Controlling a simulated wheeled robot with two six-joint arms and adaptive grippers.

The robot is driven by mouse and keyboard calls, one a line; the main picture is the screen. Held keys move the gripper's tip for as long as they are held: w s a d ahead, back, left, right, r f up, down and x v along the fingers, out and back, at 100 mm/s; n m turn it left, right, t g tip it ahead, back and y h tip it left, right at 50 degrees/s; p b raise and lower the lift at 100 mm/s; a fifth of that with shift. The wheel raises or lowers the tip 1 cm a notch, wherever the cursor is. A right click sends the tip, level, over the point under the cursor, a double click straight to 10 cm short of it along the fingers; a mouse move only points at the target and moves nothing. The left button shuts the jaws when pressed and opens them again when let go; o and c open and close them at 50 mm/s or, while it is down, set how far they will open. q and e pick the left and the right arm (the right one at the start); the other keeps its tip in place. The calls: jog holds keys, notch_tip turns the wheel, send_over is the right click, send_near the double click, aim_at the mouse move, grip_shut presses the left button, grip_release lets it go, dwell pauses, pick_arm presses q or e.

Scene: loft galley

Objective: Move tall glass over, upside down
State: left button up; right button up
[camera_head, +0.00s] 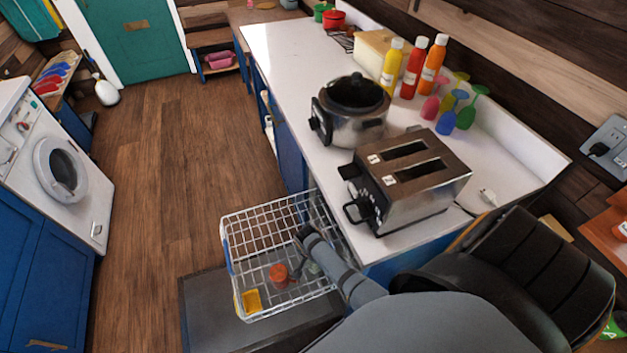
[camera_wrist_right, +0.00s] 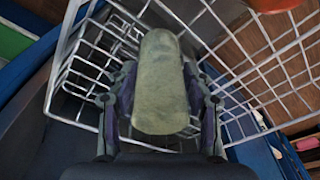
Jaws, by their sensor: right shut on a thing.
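My right gripper (camera_head: 298,262) reaches down into the white wire dishwasher rack (camera_head: 262,214). In the wrist view, the right gripper (camera_wrist_right: 163,88) is shut on a pale grey-green glass (camera_wrist_right: 162,70), with one finger on each side of it. The wires of the rack (camera_wrist_right: 85,48) surround the glass. In the head view my arm and gripper mostly hide the glass, so I cannot tell which end is up or whether it touches the rack floor. My left gripper is not in view.
The rack also holds an orange-red cup-like item (camera_head: 278,273) and a yellow item (camera_head: 250,300). The open dishwasher door (camera_head: 205,300) lies under it. A toaster (camera_head: 408,180), a slow cooker (camera_head: 352,112) and bottles (camera_head: 413,68) stand on the worktop (camera_head: 290,60).

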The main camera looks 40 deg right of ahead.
jog(key=shift+f, duration=0.15)
jog(key=o, duration=1.4)
jog(key=shift+c, duration=0.2)
jog(key=r, duration=0.4)
jog(key=a+r, duration=0.1)
jog(key=r, duration=0.3)
jog(key=s+r, duration=0.1)
jog(key=r, duration=0.3)
jog(key=shift+a, duration=0.25)
jog(key=shift+f, duration=0.1)
